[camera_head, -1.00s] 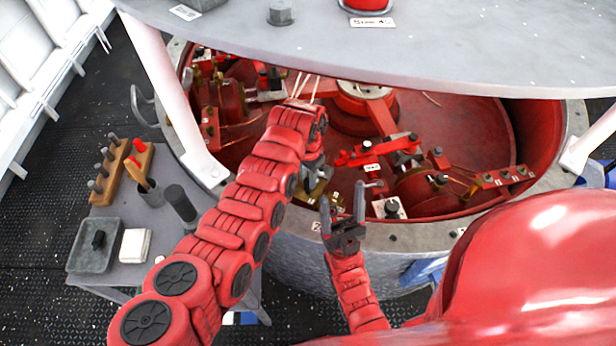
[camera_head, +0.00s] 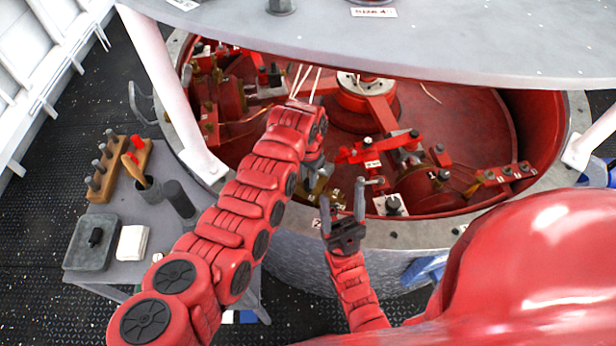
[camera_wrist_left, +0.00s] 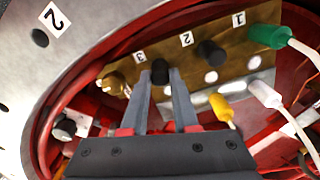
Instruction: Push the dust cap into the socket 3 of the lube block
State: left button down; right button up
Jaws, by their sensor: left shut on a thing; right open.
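The brass lube block (camera_wrist_left: 140,48) with labels 3, 2 and 1 lies across the left wrist view. My left gripper (camera_wrist_left: 160,82) is shut on the black dust cap (camera_wrist_left: 160,70), which is in front of the block's face just below label 3 (camera_wrist_left: 140,57). The fingers hide how deep the cap sits, so I cannot tell whether it is in socket 3. In the head view the left arm reaches into the red well and mostly hides the block (camera_head: 318,184). My right gripper (camera_head: 343,204) is open and empty near the rim.
Another black cap (camera_wrist_left: 210,51) sits by label 2, and a green plug (camera_wrist_left: 268,37) by label 1. A yellow plug (camera_wrist_left: 222,108) and a white plug (camera_wrist_left: 264,94) are near the block. A grey tray (camera_head: 75,258) stands on the side table. The grey plate overhangs the well.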

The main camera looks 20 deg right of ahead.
pick_arm(q)
jog(key=shift+f, duration=0.15)
dwell(0.3)
jog(key=c, duration=0.6)
grip_release()
jog(key=shift+r+b, duration=0.35)
jog(key=shift+r, duration=0.2)
notch_tip(320, 180, up, 5)
jog(key=shift+r+b, duration=0.2)
jog(key=shift+b, duration=0.75)
jog(key=shift+r, duration=0.55)
